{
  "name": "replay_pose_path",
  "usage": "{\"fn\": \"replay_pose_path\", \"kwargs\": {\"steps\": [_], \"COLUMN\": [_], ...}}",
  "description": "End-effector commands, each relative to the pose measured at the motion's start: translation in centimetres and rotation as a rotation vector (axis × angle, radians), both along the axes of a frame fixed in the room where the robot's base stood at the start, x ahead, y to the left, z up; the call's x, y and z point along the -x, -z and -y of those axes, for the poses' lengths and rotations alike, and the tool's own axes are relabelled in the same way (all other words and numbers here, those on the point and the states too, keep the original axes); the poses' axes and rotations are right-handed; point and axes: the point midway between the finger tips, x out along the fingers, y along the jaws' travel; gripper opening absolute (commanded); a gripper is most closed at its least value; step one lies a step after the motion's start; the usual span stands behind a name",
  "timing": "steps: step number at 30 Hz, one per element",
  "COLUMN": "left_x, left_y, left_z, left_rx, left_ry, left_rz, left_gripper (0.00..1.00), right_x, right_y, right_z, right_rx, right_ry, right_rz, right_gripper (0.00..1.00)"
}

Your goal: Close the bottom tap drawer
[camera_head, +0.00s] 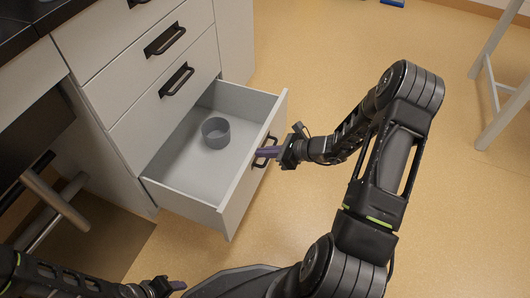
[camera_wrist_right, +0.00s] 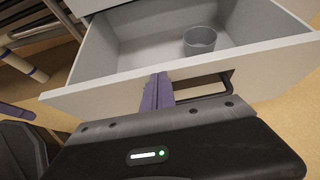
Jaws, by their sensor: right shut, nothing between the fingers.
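The bottom drawer (camera_head: 190,158) of the light grey cabinet stands pulled out, with its front panel (camera_head: 236,196) facing right. Its black handle (camera_head: 264,152) is on the front; the handle also shows in the right wrist view (camera_wrist_right: 203,90). My right gripper (camera_head: 266,152) is shut and empty, its purple fingers at the handle; in the right wrist view the fingertips (camera_wrist_right: 157,80) overlap the drawer front beside the handle. I cannot tell whether they touch it. My left gripper (camera_head: 176,285) is at the bottom edge of the head view, away from the drawer; its jaws are too small to judge.
A grey cup (camera_head: 215,133) stands inside the open drawer; it also shows in the right wrist view (camera_wrist_right: 200,40). Upper drawers (camera_head: 133,43) with black handles are shut. Stool legs (camera_head: 55,199) are at the left. The floor (camera_head: 300,55) right of the drawer is clear.

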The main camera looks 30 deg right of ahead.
Motion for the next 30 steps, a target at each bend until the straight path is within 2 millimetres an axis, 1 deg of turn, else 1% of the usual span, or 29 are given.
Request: {"fn": "replay_pose_path", "kwargs": {"steps": [5,8,11,17,24,30], "left_x": [0.0,0.0,-0.1,-0.2,-0.4,-0.6], "left_y": [0.2,0.5,0.8,1.8,3.1,3.8], "left_z": [0.0,0.0,0.0,0.0,0.1,0.1], "left_rx": [0.0,0.0,-0.001,-0.001,-0.002,-0.003], "left_ry": [0.0,0.0,-0.001,-0.003,-0.007,-0.008], "left_rz": [0.0,0.001,0.003,0.006,0.012,0.017], "left_gripper": [0.48,0.48,0.48,0.48,0.48,0.48], "right_x": [-0.9,-1.8,-3.2,-6.9,-12.3,-16.6], "right_y": [0.1,0.1,0.1,0.2,0.3,0.2], "right_z": [-0.6,-1.3,-2.3,-5.0,-8.8,-11.7], "right_rx": [0.0,-0.001,-0.002,-0.002,-0.002,-0.001], "right_ry": [-0.001,-0.004,-0.004,-0.006,-0.006,-0.004], "right_rz": [0.001,0.002,0.003,0.003,0.003,0.002], "right_gripper": [0.0,0.0,0.0,0.0,0.0,0.0]}}
